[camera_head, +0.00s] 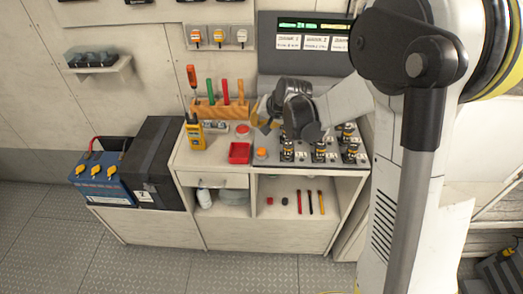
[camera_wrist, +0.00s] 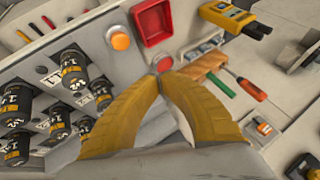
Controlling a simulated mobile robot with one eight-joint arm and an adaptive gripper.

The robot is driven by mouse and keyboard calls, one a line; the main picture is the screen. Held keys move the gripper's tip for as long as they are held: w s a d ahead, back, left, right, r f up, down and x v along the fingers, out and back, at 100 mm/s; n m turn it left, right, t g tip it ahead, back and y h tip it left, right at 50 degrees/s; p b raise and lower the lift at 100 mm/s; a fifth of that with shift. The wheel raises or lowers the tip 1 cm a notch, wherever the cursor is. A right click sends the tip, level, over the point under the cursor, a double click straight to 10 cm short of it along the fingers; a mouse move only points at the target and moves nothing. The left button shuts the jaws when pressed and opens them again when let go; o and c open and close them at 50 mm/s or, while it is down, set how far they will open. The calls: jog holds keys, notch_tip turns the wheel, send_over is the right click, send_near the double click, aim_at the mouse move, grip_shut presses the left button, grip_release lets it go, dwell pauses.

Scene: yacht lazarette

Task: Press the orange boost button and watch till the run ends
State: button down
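Several black-and-yellow cylinders (camera_head: 320,152) stand on the bench at right. A yellow meter (camera_head: 196,134) and a wooden tool rack (camera_head: 222,108) are at left and back. A wall display (camera_head: 313,25) shows green lettering. A blue battery (camera_head: 98,178) stands left of the bench; floor in front is clear.

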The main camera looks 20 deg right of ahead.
jog(key=shift+f+b, duration=3)
jog(key=shift+f, duration=1.2)
jog(key=shift+f+b, duration=0.45)
jog(key=shift+f+b, duration=0.4)
jog(key=shift+f, duration=0.1)
jog(key=shift+r, duration=0.1)
jog(key=shift+r+p, duration=0.6)
jog(key=shift+r, duration=0.25)
jog(key=shift+r, duration=0.1)
notch_tip(320, 180, up, 5)
jog(key=p, duration=0.3)
jog(key=shift+p, duration=0.3)
